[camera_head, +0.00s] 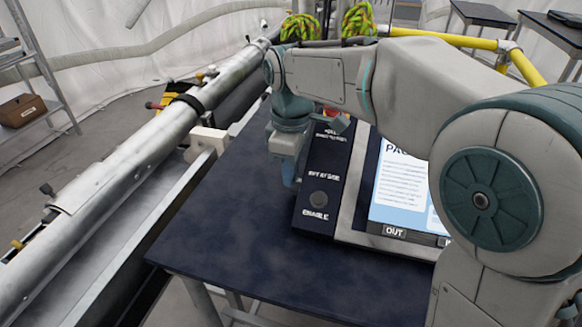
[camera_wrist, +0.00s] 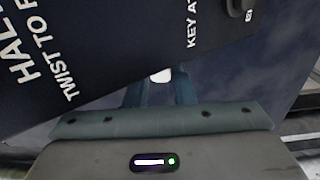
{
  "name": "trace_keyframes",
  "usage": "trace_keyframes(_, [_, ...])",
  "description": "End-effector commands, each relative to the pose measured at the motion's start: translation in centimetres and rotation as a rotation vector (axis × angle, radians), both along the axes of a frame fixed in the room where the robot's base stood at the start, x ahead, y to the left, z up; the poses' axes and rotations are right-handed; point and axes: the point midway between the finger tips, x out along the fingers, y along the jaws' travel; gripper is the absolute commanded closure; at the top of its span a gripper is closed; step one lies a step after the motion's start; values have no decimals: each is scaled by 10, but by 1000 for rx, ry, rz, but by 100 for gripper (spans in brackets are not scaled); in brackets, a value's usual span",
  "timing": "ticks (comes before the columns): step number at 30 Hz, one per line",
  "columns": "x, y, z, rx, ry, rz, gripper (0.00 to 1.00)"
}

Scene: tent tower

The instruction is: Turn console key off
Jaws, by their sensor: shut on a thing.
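The console (camera_head: 323,180) stands on the dark table, with a dark panel marked "ENABLE" and a lit screen (camera_head: 402,185). My gripper (camera_head: 290,176) points down at the console's left side. In the wrist view, the panel lettering begins "HALT", "TWIST TO" and "KEY AT" (camera_wrist: 110,70). The two fingers of my gripper (camera_wrist: 160,92) are shut on a small pale piece, the key (camera_wrist: 160,75), beside the panel's edge. Most of the key is hidden by the fingers and the panel. Its turn angle cannot be told.
The table (camera_head: 235,235) is bare in front and left of the console. A long metal rail (camera_head: 120,150) runs along the left. Coloured rope coils (camera_head: 357,20) and a yellow rail (camera_head: 470,42) lie behind. A shelf with a brown box (camera_head: 22,110) stands far left.

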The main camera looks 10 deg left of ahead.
Motion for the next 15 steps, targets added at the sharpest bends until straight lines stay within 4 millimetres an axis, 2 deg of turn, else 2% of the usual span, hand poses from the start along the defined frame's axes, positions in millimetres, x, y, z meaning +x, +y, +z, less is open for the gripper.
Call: trace_keyframes(15, [4, 0, 1, 11, 132, 0, 100])
